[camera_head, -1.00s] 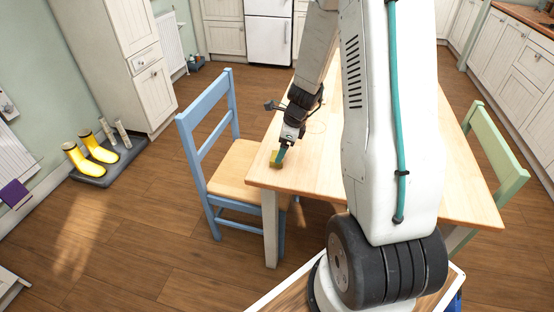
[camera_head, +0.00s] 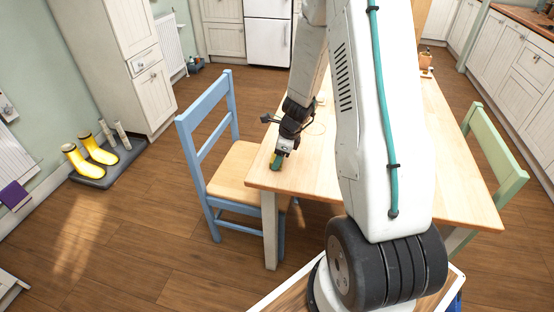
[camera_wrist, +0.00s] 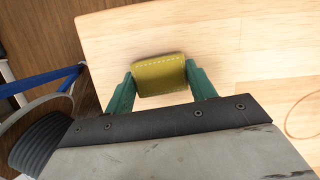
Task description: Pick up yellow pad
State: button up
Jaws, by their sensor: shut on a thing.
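The yellow pad (camera_wrist: 159,75) is between the two green fingers of my gripper (camera_wrist: 161,86) in the wrist view. It looks olive-yellow with a line of pale stitching along its far edge. My gripper is shut on it, one finger at each side. In the head view the pad (camera_head: 276,164) shows small beneath my gripper (camera_head: 278,157), at the near left corner of the wooden table (camera_head: 310,182). I cannot tell whether the pad touches the tabletop or is slightly above it.
A blue chair (camera_head: 207,150) with a wooden seat stands at the table's left side. A green chair (camera_head: 492,155) stands at its right. A thin wire ring (camera_wrist: 305,115) lies on the tabletop. A small pot (camera_head: 425,60) stands at the table's far end.

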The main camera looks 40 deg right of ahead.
aim_at(274, 157)
jog(key=shift+r, duration=0.1)
jog(key=shift+r, duration=0.6)
notch_tip(274, 157, up, 2)
jog(key=shift+r, duration=0.15)
jog(key=s+d, duration=0.1)
jog(key=s, duration=0.4)
jog(key=s+d+r, duration=0.1)
jog(key=s, duration=0.9)
jog(key=shift+s+d+r, duration=0.15)
jog(key=shift+s+d, duration=0.25)
